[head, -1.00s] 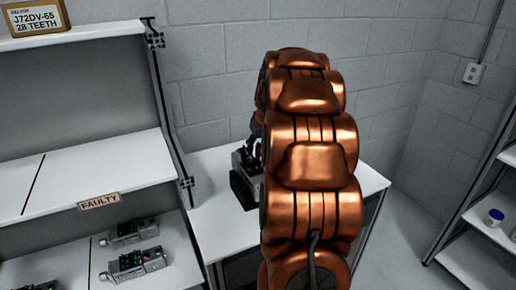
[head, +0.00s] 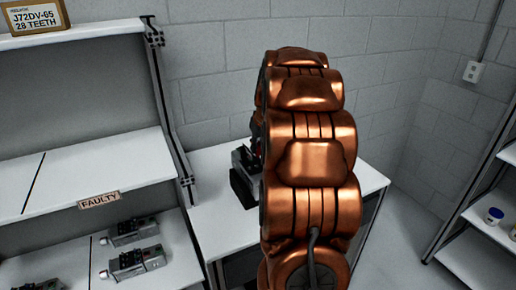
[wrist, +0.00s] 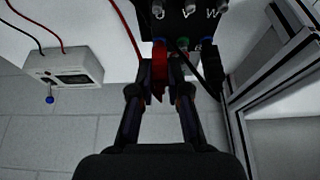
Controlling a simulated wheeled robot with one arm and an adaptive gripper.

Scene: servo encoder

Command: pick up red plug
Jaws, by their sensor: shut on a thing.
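The red plug (wrist: 160,70) shows in the wrist view between my fingertips, against the dark face of a device (wrist: 184,20) with letter labels and several sockets. My gripper (wrist: 164,76) is shut on the red plug. I cannot tell whether the plug is still seated in its socket. A red cable (wrist: 126,32) runs near the plug. In the head view, the grey and black device (head: 243,170) stands on the white table, partly hidden by my copper arm. The gripper is mostly hidden behind the arm there.
A white meter box (wrist: 64,66) with red and black cables shows in the wrist view. A metal frame (wrist: 262,80) lies close at right. In the head view, a shelf marked FAULTY (head: 99,200) holds several devices at left. The white table (head: 212,215) has bare room in front.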

